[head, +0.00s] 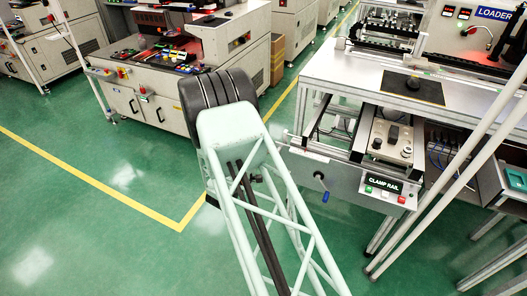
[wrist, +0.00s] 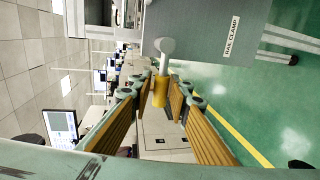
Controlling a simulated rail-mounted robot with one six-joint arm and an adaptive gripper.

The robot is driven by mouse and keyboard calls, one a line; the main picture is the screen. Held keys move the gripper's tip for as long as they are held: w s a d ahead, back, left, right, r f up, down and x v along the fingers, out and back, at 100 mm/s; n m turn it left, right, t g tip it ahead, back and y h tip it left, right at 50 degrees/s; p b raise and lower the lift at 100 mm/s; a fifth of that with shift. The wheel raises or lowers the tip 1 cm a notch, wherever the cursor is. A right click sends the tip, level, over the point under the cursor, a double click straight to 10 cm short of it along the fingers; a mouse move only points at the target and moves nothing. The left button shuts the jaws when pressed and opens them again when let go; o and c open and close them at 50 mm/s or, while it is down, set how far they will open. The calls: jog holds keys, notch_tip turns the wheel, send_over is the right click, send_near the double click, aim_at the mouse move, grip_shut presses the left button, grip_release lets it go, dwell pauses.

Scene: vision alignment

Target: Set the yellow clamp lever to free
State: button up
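In the wrist view, the yellow clamp lever (wrist: 160,90) has a pale grey arm and round pivot (wrist: 166,46) on a grey panel. Its yellow grip points down in the picture, towards my gripper. My gripper (wrist: 161,103) has two fingers with orange-yellow pads, spread on either side of the yellow grip. The grip's end lies between the fingertips, with narrow gaps seeming to show on both sides. I cannot tell whether either pad touches it. In the head view, my arm covers the middle, and neither the gripper nor the lever can be seen.
The grey panel (wrist: 205,32) carries a RAIL CLAMP label (wrist: 231,38). Open green floor (head: 90,215) lies to the left.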

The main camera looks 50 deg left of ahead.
jog(key=shift+o, duration=1.1)
jog(key=shift+s, duration=0.1)
jog(key=v, duration=1.1)
jog(key=shift+s+d, duration=0.25)
jog(key=shift+s, duration=0.05)
jog(key=shift+r, duration=0.1)
jog(key=shift+w, duration=0.1)
